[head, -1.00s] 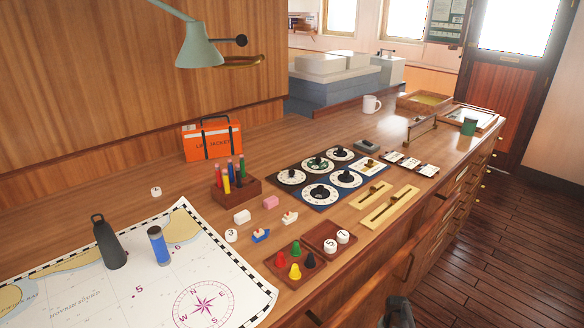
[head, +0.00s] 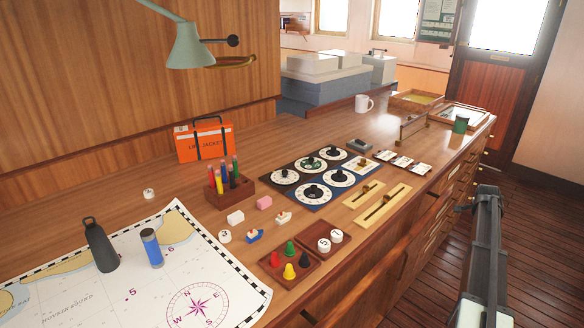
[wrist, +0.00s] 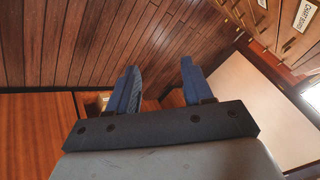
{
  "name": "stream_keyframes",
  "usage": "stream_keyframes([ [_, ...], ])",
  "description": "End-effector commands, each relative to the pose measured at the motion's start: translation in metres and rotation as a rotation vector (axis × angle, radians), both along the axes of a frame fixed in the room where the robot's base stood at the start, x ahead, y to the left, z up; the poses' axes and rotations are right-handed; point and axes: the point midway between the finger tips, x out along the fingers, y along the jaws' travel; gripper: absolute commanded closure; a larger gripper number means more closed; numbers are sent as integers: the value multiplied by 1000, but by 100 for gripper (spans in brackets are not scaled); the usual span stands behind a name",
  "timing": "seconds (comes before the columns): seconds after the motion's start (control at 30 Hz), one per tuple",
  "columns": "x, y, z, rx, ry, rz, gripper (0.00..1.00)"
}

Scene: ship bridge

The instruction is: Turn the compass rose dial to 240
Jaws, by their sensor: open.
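Several round dials with black knobs sit on a dark and blue panel (head: 326,203) mid-counter in the head view. One dial (head: 308,164), at the back middle, has a greenish centre and may be the compass rose dial. The markings are too small to read, so I cannot tell its setting. My gripper (wrist: 160,78) shows in the wrist view, with its two blue fingers spread apart and nothing between them. It is away from the dials, which are not in the wrist view. My dark arm stands at the right of the head view, beyond the counter's front edge.
Brass sliders (head: 382,206) lie right of the dials. A pawn tray (head: 290,281), small blocks and a pen holder (head: 231,193) stand to the left. A chart (head: 110,300) bears two bottles. A lamp (head: 190,45) hangs above. Floor (head: 535,225) is open at right.

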Motion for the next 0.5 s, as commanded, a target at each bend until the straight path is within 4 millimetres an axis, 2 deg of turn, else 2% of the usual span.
stream_keyframes([
  [0.03, 7, -17, 23, -7, -31, -29, 49],
  [0.1, 12, -32, 48, -10, -66, -62, 49],
  [0.27, 24, -50, 96, -10, -125, -117, 49],
  [0.4, 41, -47, 132, 7, -159, -147, 49],
  [0.47, 52, -37, 146, 21, -167, -152, 49],
  [0.5, 62, -25, 156, 35, -169, -152, 49],
])
